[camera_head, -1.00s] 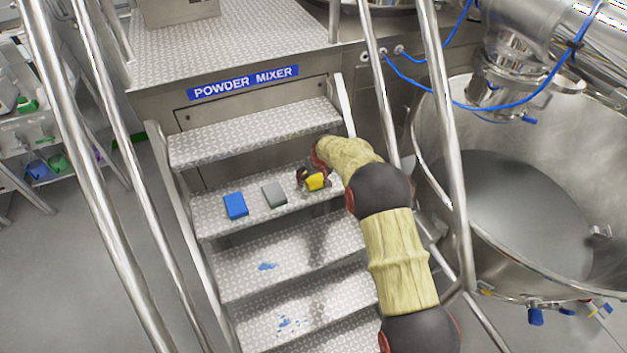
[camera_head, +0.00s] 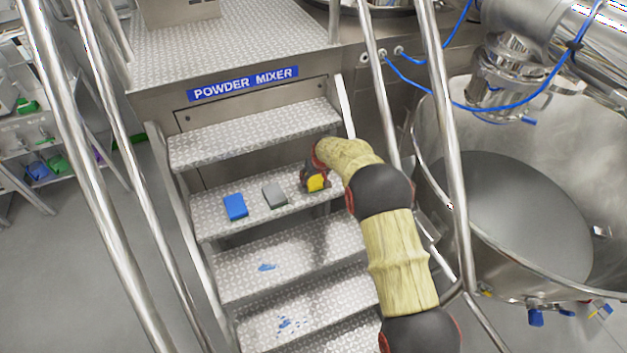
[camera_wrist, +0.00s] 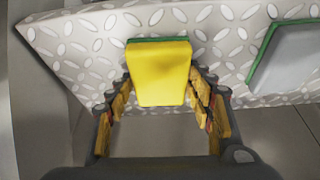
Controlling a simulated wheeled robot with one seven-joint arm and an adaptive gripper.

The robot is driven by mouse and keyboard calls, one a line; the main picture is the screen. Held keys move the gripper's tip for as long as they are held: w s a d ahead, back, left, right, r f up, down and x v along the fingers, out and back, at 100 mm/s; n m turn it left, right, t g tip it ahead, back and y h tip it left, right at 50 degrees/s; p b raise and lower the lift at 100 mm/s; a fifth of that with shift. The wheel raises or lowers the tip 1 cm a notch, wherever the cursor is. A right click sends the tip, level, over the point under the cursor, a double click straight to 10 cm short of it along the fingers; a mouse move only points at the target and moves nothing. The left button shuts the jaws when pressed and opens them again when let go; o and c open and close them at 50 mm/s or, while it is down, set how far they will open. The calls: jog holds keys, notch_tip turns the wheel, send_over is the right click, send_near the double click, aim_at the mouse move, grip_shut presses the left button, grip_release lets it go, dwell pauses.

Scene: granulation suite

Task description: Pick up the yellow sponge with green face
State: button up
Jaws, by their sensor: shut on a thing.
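The yellow sponge (camera_wrist: 160,75) with a green face sits between the two fingers of my gripper (camera_wrist: 160,92) in the wrist view, with a green edge showing along its far side. In the head view the yellow sponge (camera_head: 316,183) shows at the right part of a metal stair step (camera_head: 215,222), partly hidden by my gripper (camera_head: 314,180). The fingers are shut on its two sides. I cannot tell whether the sponge still touches the step.
On the same step lie a grey sponge-like block (camera_head: 274,195) with a green edge and a blue block (camera_head: 235,206). Blue smears (camera_head: 267,267) mark a lower step. Handrails (camera_head: 455,150) flank the stairs. A large steel bowl (camera_head: 530,200) stands at the right.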

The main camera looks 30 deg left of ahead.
aim_at(314, 178)
jog(key=shift+r, duration=0.1)
jog(key=shift+r+p, duration=0.15)
jog(key=shift+p, duration=0.3)
notch_tip(314, 178, up, 3)
jog(key=shift+w+f, duration=0.1)
jog(key=d+r, duration=0.1)
jog(key=r, duration=0.1)
jog(key=d+r, duration=0.2)
jog(key=d+r+p, duration=0.1)
jog(key=shift+s+d+r, duration=0.3)
jog(key=shift+r, duration=0.1)
jog(key=s+d+r, duration=0.1)
jog(key=d+r, duration=0.3)
jog(key=d, duration=0.5)
jog(key=shift+s+d+r, duration=0.15)
jog(key=shift+d+r, duration=0.05)
jog(key=o, duration=0.3)
jog(key=c, duration=0.4)
